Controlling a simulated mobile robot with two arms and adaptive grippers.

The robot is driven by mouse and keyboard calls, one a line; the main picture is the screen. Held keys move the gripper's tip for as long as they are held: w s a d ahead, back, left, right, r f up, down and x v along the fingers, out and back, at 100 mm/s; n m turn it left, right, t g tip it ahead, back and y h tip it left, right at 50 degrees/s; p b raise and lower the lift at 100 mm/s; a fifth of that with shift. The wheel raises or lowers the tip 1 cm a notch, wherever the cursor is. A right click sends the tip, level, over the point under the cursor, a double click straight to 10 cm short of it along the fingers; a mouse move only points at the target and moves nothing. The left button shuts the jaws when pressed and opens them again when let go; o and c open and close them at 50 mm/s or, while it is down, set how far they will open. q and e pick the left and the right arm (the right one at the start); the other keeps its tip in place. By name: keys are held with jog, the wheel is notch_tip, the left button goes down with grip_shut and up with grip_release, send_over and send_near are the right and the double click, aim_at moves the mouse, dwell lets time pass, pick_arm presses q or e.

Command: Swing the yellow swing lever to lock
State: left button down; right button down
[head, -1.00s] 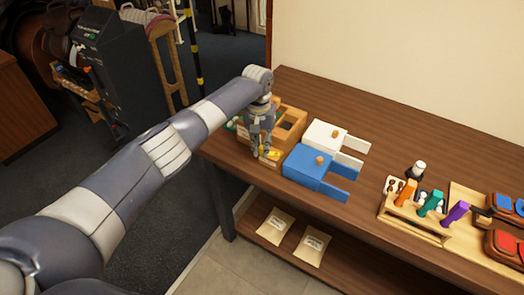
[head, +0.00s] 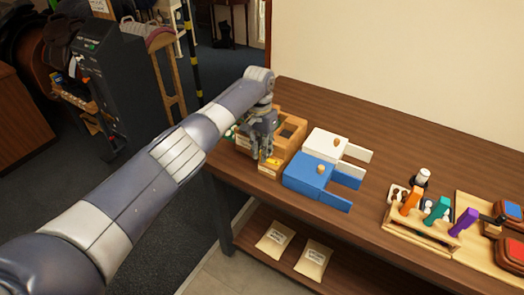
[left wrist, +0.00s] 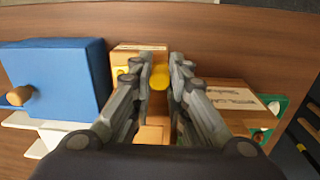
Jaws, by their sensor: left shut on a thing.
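The yellow swing lever (head: 271,161) is on a small wooden fixture (head: 268,173) at the near left part of the table, beside the blue box. My left gripper (head: 262,157) is over this fixture, pointing down, and its fingers hide part of the lever. In the left wrist view the yellow lever (left wrist: 160,77) lies between the two fingertips, and the gripper is shut on it. A pale wooden part of the fixture (left wrist: 139,54) shows beyond the fingertips. I cannot tell the lever's exact angle. My right gripper is in neither view.
A blue box (head: 307,172) and a white box (head: 325,143) stand just right of the fixture. A wooden crate (head: 292,127) is behind it. A rack of coloured-handled tools (head: 425,225) stands further right. Bare table (head: 400,150) lies behind the rack.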

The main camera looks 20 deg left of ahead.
pick_arm(q)
jog(key=c, duration=1.5)
grip_release()
jog(key=r, duration=1.2)
jog(key=shift+a, duration=0.2)
jog(key=shift+c, duration=0.2)
